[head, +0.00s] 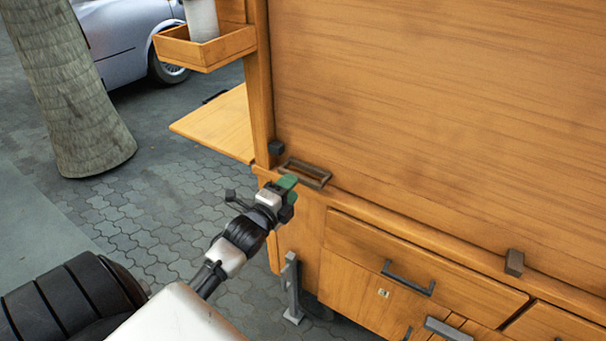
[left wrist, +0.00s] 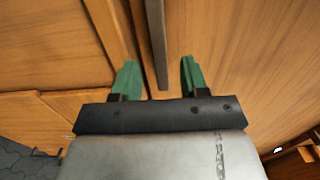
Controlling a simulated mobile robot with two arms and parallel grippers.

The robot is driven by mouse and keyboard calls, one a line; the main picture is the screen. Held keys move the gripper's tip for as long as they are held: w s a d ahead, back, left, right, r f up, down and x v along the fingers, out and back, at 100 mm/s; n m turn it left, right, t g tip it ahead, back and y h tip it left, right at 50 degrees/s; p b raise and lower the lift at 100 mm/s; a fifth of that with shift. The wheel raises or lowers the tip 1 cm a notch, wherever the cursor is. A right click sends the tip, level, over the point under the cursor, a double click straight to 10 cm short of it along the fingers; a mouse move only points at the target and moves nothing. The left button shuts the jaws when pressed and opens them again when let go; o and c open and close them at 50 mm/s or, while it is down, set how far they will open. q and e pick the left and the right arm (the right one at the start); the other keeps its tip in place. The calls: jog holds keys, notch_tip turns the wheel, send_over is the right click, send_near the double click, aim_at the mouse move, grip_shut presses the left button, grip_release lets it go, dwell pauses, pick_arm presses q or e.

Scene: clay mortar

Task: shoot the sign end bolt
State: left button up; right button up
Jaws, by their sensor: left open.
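A small dark block (head: 277,147) sits at the foot of the wooden post, and a similar dark block (head: 514,262) sits on the ledge further right. No sign shows, so I cannot tell which is the sign end bolt. My left gripper (head: 287,187), with green fingertips, is at the cart's left corner, just below a brown rectangular frame (head: 318,181) on the ledge. In the left wrist view the green fingers (left wrist: 157,78) are open and apart. A dark narrow bar (left wrist: 156,40) shows between them; contact cannot be told. My right gripper is out of view.
The wooden cart has a large upright panel (head: 430,110), a drawer with a dark handle (head: 408,279), a side shelf (head: 222,122) and a small tray (head: 205,57) above it. A grey leg (head: 291,288) stands below. A tree trunk (head: 70,90) and car (head: 128,38) are left; paving between is clear.

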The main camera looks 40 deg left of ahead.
pick_arm(q)
jog(key=w, duration=0.6)
jog(key=shift+w+a, duration=0.25)
jog(key=shift+w, duration=0.05)
grip_shut()
